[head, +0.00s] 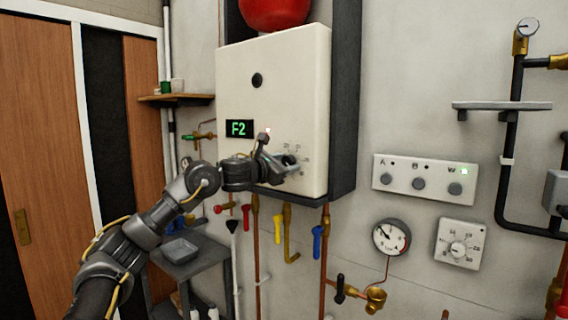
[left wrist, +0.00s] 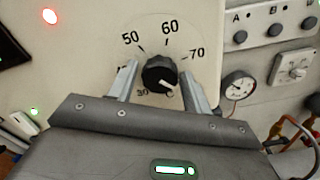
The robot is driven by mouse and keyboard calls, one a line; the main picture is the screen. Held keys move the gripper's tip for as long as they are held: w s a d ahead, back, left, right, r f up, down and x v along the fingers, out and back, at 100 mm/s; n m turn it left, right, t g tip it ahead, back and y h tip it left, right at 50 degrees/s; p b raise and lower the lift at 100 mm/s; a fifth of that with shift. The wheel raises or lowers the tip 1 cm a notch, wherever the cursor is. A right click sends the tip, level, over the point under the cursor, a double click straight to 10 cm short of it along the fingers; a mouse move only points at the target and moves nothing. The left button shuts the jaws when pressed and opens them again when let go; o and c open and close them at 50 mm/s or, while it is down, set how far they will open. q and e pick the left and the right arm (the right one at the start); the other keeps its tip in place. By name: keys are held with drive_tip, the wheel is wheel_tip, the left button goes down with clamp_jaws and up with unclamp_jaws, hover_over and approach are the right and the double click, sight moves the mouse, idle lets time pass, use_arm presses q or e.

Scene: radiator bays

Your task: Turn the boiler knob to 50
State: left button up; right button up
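The boiler knob (left wrist: 160,74) is black and round with a white mark, on the front of the white boiler (head: 285,95). In the left wrist view its dial shows 30, 50, 60 and 70; the number between 30 and 50 is partly hidden by a finger. The white mark points to the lower right, away from the 50. My left gripper (head: 280,165) is at the boiler's lower front. Its two fingers stand open on either side of the knob, with small gaps visible. In the head view the gripper partly covers the knob. My right gripper is not in view.
A black display (head: 239,128) with green characters is on the boiler. A three-knob panel (head: 424,178), a gauge (head: 391,237) and a thermostat dial (head: 459,244) are on the wall to the right. Pipes with coloured valves (head: 278,226) hang below the boiler. A grey side table (head: 190,262) stands lower left.

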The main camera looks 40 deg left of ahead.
use_arm(q)
drive_tip(key=c, duration=0.7)
